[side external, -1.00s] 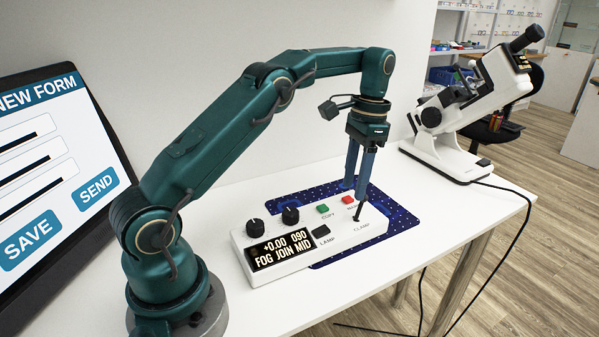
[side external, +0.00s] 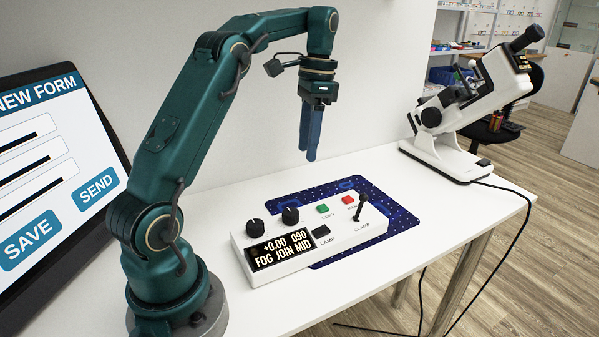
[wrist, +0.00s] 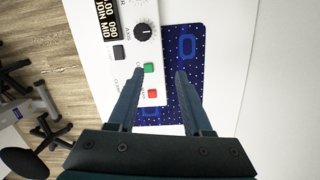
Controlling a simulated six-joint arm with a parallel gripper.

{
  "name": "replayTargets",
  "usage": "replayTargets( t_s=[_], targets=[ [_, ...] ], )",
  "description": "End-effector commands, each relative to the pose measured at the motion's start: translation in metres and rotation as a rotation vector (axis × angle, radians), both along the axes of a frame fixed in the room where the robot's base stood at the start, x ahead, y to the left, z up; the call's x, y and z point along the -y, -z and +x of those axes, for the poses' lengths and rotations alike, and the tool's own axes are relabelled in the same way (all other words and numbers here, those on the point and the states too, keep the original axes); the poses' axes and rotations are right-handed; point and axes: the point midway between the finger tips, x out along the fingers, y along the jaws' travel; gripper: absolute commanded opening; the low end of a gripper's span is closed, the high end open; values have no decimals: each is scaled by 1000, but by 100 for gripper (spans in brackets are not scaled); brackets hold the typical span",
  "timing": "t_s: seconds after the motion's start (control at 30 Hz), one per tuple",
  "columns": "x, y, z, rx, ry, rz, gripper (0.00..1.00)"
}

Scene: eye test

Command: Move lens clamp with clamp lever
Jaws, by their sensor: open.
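The clamp lever (side external: 360,207) is a short black stick with a dark knob. It stands above the CLAMP label at the right end of a white control box (side external: 285,262). My gripper (side external: 307,155) is open and empty, raised above the back of the box and left of the lever, apart from it. In the wrist view, my gripper (wrist: 159,72) has its fingers spread over the box edge and mat; the lever cannot be made out there. The white lens instrument (side external: 440,152) stands at right with a small dark clamp mechanism (side external: 460,88), too small to read its position.
The box lies on a blue dotted mat (side external: 405,218). It has black knobs (side external: 290,214), a green button (side external: 322,209), a red button (side external: 347,200) and a lit display (side external: 281,248). A screen (side external: 60,190) stands at left. A black cable (side external: 515,215) hangs over the table's right edge.

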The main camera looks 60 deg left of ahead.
Motion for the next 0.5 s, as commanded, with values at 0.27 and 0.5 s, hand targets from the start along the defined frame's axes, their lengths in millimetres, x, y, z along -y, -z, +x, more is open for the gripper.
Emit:
replayTargets(
  t_s=[0.27, 0.5],
  targets=[
    [48, 34, 42, 59, 15, -8, 49],
    [92, 64, 71, 117, -5, -23, 49]
  ],
)
